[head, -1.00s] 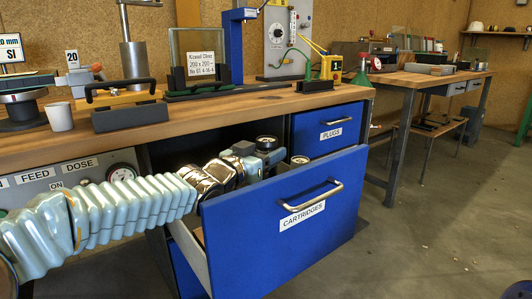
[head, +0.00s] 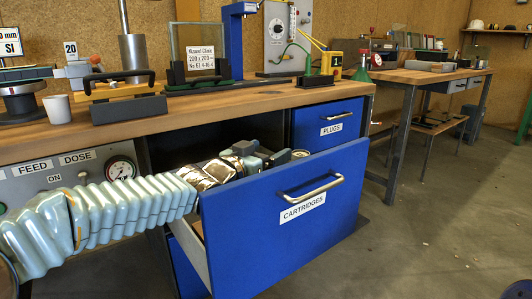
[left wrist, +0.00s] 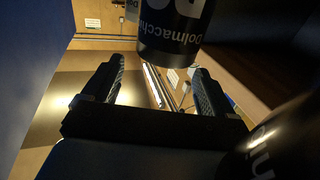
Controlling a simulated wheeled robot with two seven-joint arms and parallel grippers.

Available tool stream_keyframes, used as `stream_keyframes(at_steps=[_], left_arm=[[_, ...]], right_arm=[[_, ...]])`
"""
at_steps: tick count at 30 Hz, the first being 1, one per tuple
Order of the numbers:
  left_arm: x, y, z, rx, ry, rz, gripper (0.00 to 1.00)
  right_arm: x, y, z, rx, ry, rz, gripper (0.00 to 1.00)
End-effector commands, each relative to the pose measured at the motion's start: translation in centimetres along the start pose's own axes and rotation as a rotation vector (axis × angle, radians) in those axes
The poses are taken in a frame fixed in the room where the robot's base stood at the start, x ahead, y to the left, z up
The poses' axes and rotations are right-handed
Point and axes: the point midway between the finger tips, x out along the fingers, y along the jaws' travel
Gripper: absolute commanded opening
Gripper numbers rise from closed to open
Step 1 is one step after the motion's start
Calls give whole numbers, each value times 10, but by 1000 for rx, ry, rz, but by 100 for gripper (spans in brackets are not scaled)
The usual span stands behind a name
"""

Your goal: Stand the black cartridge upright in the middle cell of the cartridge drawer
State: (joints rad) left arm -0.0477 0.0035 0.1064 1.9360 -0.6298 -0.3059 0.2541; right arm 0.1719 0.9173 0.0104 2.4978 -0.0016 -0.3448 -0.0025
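The cartridge drawer (head: 285,220) is pulled open, with a blue front labelled CARTRIDGES; its cells are mostly hidden by the front and my arm. My left gripper (head: 262,156) is down at the drawer's opening behind that front. In the left wrist view its two fingers (left wrist: 158,75) are wide apart with nothing clasped between them. A black cartridge (left wrist: 170,40) with white lettering shows just beyond the fingertips. Another black lettered cylinder (left wrist: 275,145) is close at the lower right. A round cartridge top (head: 300,154) shows inside the drawer. My right gripper is out of view.
The workbench top (head: 240,95) overhangs the drawer's rear. A closed PLUGS drawer (head: 328,120) is behind to the right. A glass pane on a stand (head: 195,50), a white cup (head: 57,109) and a black-handled block (head: 128,108) stand on the bench.

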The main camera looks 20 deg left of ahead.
Motion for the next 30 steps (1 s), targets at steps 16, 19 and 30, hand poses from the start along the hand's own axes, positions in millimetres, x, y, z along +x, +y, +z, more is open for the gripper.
stream_keyframes(at_steps=[16, 19, 30], left_arm=[[-44, -1, 0, 0, -5, -3, 86], [-60, 0, 0, 0, -4, -2, 86], [-75, 0, 1, 0, -2, 0, 86]], right_arm=[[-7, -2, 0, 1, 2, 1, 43], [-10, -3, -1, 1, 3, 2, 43], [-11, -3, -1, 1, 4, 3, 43]])
